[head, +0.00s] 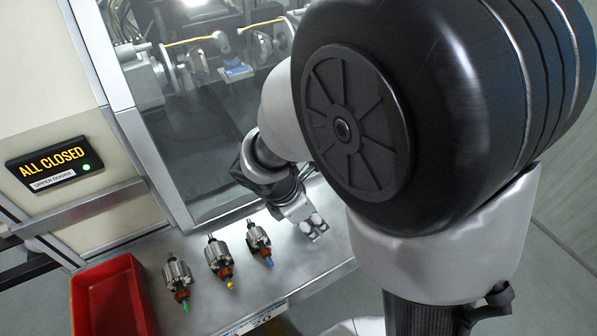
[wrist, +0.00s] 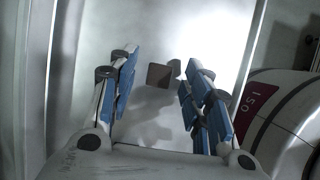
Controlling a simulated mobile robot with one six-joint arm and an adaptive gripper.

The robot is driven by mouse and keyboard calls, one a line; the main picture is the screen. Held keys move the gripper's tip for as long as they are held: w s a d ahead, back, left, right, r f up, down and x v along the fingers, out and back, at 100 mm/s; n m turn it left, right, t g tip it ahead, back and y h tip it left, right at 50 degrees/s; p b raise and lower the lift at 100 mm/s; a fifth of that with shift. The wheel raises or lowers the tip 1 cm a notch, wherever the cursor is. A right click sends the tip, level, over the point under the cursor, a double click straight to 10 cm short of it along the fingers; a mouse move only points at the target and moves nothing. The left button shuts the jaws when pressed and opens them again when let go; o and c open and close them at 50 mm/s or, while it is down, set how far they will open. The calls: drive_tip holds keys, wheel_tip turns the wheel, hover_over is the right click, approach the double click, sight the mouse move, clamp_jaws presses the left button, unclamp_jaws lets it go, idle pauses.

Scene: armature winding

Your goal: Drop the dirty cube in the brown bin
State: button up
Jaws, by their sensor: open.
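A small brownish-grey cube (wrist: 159,76) sits on the shiny metal surface in the wrist view, beyond my fingertips and between their lines. A dark patch beside it may be its reflection or shadow. My gripper (wrist: 157,88) is open with its blue-padded fingers on either side, and nothing is held between them. In the head view my gripper (head: 313,226) is low over the right part of the metal table, partly behind my arm. I cannot make out the cube there. No brown bin shows in either view.
A red bin (head: 78,302) stands at the lower left. Three armatures with green, yellow and blue tips (head: 178,278) (head: 219,260) (head: 259,244) lie on the metal table (head: 232,303). A glass-fronted machine (head: 190,130) stands behind, beside an "ALL CLOSED" sign (head: 54,163).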

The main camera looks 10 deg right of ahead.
drive_tip(key=shift+w+d+f, duration=0.1)
drive_tip(key=shift+d+f, duration=0.05)
drive_tip(key=shift+f, duration=0.25)
drive_tip(key=shift+r, duration=0.1)
drive_tip(key=shift+c, duration=0.6)
drive_tip(key=c, duration=0.6)
drive_tip(key=shift+c, duration=0.4)
